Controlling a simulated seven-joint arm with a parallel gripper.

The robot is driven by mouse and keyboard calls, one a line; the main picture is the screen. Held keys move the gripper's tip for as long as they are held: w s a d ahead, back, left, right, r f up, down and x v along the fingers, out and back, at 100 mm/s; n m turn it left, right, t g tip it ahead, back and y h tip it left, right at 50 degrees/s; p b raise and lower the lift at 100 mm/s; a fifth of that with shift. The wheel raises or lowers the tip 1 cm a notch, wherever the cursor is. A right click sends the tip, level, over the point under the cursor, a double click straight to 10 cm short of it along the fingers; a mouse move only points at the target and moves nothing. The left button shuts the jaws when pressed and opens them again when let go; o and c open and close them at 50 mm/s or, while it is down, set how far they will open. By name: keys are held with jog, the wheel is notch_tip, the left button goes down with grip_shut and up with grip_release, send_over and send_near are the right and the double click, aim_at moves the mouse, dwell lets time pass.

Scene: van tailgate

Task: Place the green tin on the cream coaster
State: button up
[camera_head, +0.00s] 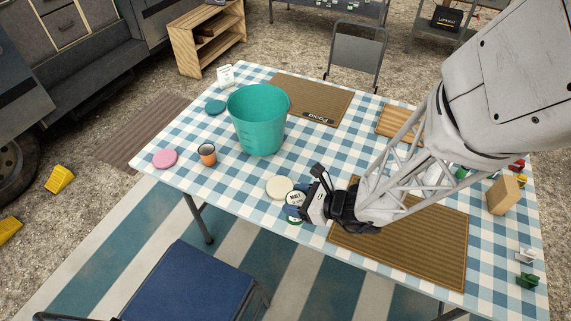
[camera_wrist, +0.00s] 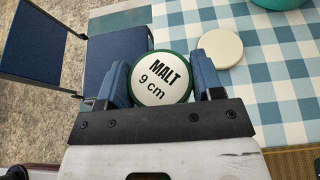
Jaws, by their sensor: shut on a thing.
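The green tin (camera_head: 294,208) has a white lid label reading "MALT 9 cm". In the wrist view the tin (camera_wrist: 162,80) sits between the two blue fingers of my gripper (camera_head: 307,199), which is shut on it. The cream coaster (camera_head: 276,186) lies flat and bare on the checked cloth. In the head view it is just left of and behind the tin, partly overlapped by it. In the wrist view the coaster (camera_wrist: 222,47) is right of the tin, beyond my right finger. I cannot tell how high the tin is above the cloth.
A teal bucket (camera_head: 258,120) stands behind the coaster. An orange cup (camera_head: 207,154), a pink coaster (camera_head: 165,158) and a teal coaster (camera_head: 215,107) are to the left. A brown mat (camera_head: 430,245) lies under my arm. The table's front edge is close to the tin.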

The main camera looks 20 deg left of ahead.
jog(key=w+a+f, duration=0.1)
jog(key=w+a, duration=0.9)
jog(key=w, duration=0.1)
jog(key=shift+a+f, duration=0.15)
jog(key=shift+f, duration=0.1)
jog(key=shift+f, duration=1.65)
jog(key=shift+f, duration=0.2)
jog(key=o, duration=1)
jog(key=shift+r, duration=0.2)
jog(key=v, duration=1.2)
